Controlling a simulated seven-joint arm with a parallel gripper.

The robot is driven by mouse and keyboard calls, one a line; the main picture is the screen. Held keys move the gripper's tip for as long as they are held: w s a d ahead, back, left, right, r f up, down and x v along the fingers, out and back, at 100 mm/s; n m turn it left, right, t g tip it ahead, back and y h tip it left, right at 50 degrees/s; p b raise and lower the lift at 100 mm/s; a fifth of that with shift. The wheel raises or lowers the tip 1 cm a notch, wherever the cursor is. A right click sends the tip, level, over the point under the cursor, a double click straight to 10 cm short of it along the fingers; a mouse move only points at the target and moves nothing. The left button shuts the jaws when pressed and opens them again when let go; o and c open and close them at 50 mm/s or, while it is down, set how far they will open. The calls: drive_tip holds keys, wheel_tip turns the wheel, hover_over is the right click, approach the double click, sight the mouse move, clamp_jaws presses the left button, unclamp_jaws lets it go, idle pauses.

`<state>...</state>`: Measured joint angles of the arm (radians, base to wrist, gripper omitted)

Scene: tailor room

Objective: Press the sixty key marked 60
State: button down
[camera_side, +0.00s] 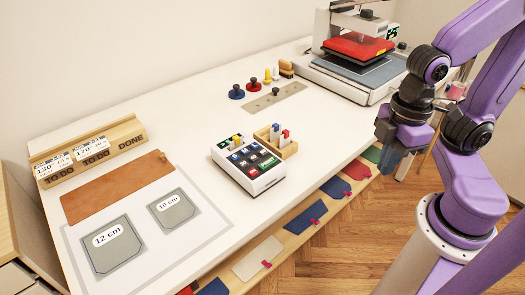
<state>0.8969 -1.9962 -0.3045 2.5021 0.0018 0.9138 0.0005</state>
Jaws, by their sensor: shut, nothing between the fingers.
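A white keypad box (247,163) stands in the middle of the white table, with several small coloured keys on its sloped top, among them blue, red, dark and green ones. The key labels are too small to read, so I cannot tell which key is marked 60. My gripper (396,170) is to the right of the keypad, off the table's front edge, pointing down. It is shut and empty, well apart from the keypad.
A small wooden box (289,149) with cards stands right beside the keypad. A heat press (350,52) stands at the back right. Knobbed pieces (237,92) stand behind the keypad. A wooden card rack (100,147) and grey templates (113,244) lie at left. Coloured pockets line the front edge.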

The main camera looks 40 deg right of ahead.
idle(0.5)
drive_tip(key=m+t+y, duration=0.5)
drive_tip(key=m+t, duration=0.2)
drive_tip(key=m, duration=0.7)
hover_over(267, 152)
drive_tip(key=shift+r, duration=0.35)
drive_tip(key=shift+f, duration=0.25)
drive_tip(key=shift+f, duration=4.15)
drive_tip(key=shift+f, duration=0.45)
